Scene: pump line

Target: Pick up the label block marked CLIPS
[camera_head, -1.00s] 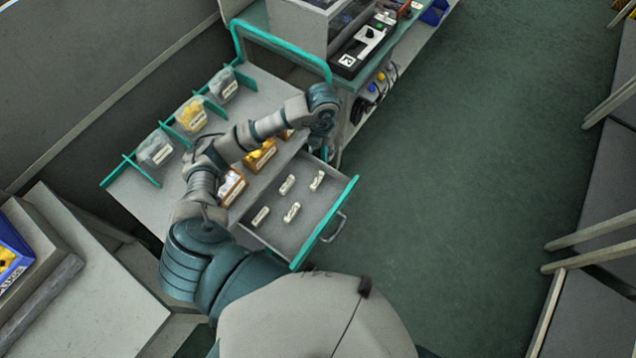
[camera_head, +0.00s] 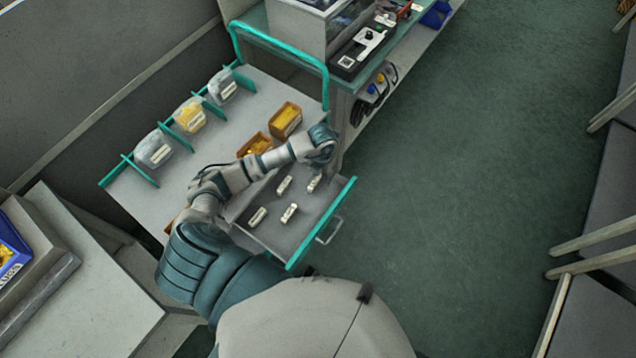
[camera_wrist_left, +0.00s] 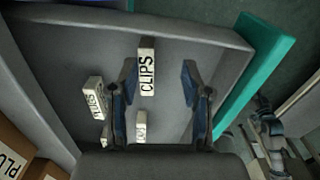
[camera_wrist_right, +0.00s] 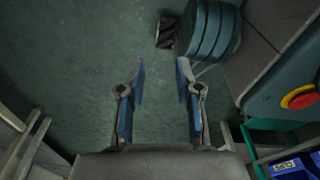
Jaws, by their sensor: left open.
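The label block marked CLIPS (camera_wrist_left: 147,70) is a small pale block with black letters, lying in the open grey drawer (camera_wrist_left: 205,25). In the left wrist view it shows between the fingers of my left gripper (camera_wrist_left: 159,72), nearer the left finger. My left gripper is open and holds nothing; I cannot tell how far above the block it is. In the head view the block (camera_head: 313,184) lies just below my left wrist, close to the teal drawer front (camera_head: 325,225). My right gripper (camera_wrist_right: 160,72) is open and empty above the green floor.
Orange bins (camera_head: 285,120) and clear bins (camera_head: 153,150) stand on the cart top. Open floor (camera_head: 450,150) lies to the right.

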